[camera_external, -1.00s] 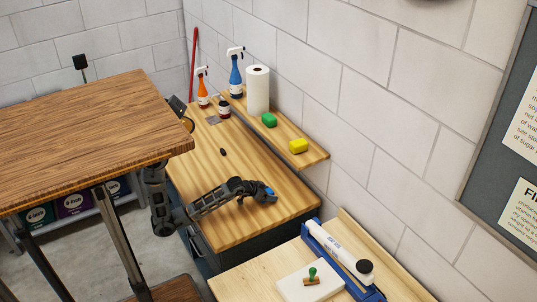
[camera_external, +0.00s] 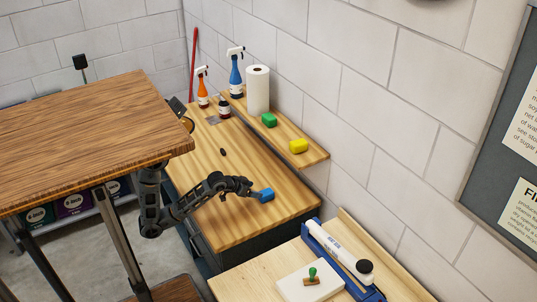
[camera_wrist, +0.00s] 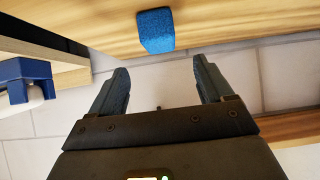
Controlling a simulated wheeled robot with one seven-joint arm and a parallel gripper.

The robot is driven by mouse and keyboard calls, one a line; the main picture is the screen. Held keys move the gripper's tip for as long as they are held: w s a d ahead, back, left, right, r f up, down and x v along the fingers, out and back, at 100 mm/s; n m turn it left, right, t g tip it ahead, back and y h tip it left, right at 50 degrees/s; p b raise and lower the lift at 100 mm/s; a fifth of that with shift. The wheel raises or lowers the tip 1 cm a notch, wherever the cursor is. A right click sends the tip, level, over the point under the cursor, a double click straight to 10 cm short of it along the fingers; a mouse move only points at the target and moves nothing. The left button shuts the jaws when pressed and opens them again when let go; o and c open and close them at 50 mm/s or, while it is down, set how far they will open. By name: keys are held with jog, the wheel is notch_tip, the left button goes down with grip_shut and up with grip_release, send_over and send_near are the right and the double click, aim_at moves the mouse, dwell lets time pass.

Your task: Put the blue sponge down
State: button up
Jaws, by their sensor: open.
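The blue sponge (camera_external: 265,195) rests on the wooden bench top (camera_external: 285,207), toward its near right part. It also shows in the wrist view (camera_wrist: 155,31), just beyond the fingertips, with a gap between. My gripper (camera_external: 251,191) is open and empty, close to the left side of the sponge. In the wrist view its two fingers (camera_wrist: 159,72) are spread apart with nothing between them.
A green sponge (camera_external: 269,120), a yellow sponge (camera_external: 299,146) and a paper roll (camera_external: 258,91) stand on the raised shelf. An orange spray bottle (camera_external: 203,92) is at the back. A small dark object (camera_external: 223,152) lies on the bench. A lower table (camera_external: 245,283) adjoins in front.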

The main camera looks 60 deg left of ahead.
jog(key=shift+s+r, duration=0.4)
jog(key=shift+s, duration=0.15)
jog(key=shift+m+t, duration=0.3)
jog(key=s+f, duration=0.1)
jog(key=s+a+f, duration=0.1)
jog(key=s, duration=0.1)
jog(key=s+a+f, duration=0.1)
jog(key=shift+s+f, duration=0.2)
jog(key=shift+s, duration=0.15)
jog(key=shift+t+h, duration=0.3)
jog(key=shift+t, duration=0.4)
jog(key=s, duration=0.2)
jog(key=s+a+f, duration=0.1)
jog(key=s, duration=0.4)
jog(key=shift+s+a+f, duration=0.25)
jog(key=shift+f, duration=0.05)
jog(key=s+r, duration=0.1)
jog(key=s, duration=0.3)
jog(key=s+r+t, duration=0.1)
jog(key=s, duration=0.3)
jog(key=s+r+t, duration=0.1)
jog(key=s+r, duration=0.1)
jog(key=s, duration=0.3)
jog(key=shift+a, duration=0.25)
jog(key=shift+s+r, duration=0.2)
jog(key=shift+s, duration=0.05)
